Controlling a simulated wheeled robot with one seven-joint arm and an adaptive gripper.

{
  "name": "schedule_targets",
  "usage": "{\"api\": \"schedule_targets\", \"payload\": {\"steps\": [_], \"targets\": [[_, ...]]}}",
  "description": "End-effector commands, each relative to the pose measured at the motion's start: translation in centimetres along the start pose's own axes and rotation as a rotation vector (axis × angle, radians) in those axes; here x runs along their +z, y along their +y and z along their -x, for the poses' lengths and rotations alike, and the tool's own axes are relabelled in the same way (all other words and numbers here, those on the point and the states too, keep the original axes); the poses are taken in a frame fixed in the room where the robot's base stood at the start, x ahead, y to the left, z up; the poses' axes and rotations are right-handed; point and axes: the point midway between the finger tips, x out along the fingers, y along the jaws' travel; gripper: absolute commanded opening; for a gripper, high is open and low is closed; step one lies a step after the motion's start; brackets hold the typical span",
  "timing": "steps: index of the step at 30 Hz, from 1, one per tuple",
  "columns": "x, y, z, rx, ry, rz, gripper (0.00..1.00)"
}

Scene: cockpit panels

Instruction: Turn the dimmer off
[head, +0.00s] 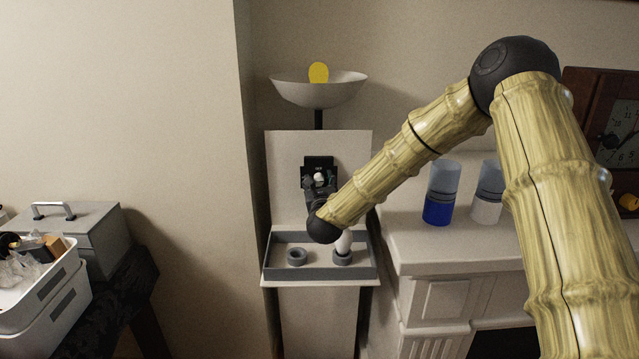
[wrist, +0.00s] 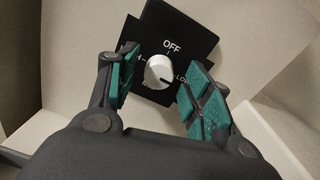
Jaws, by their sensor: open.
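The dimmer is a black plate (wrist: 165,22) with a round white knob (wrist: 159,70) in the wrist view. OFF is printed above the knob and LO to its right; other marks are partly hidden. A dark line on the knob points to the lower right, towards the LO side. My gripper (wrist: 160,82) is open, with its green-padded fingers either side of the knob and a gap to it on both sides. In the head view the dimmer plate (head: 318,161) is on an upright pale panel, with my gripper (head: 319,182) in front and hiding part of it.
A bowl lamp (head: 319,94) with a yellow bulb (head: 318,72) stands above the panel. Below is a grey tray (head: 270,263) with ring holders (head: 297,257) and a white bulb (head: 344,242). Two jars (head: 440,205) stand on the mantel at right.

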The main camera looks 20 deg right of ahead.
Motion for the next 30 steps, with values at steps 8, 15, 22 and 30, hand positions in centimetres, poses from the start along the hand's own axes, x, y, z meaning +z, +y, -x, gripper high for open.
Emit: {"api": "schedule_targets", "payload": {"steps": [8, 15, 22, 30], "targets": [[0.02, 0.08, -0.09, 0.001, 0.0, 0.0, 0.5], [0.03, 0.09, -0.08, 0.001, 0.0, 0.0, 0.07], [0.0, 0.08, -0.07, 0.001, 0.0, 0.008, 0.04], [-0.09, 0.06, -0.08, 0.0, 0.003, 0.104, 0.04]]}}
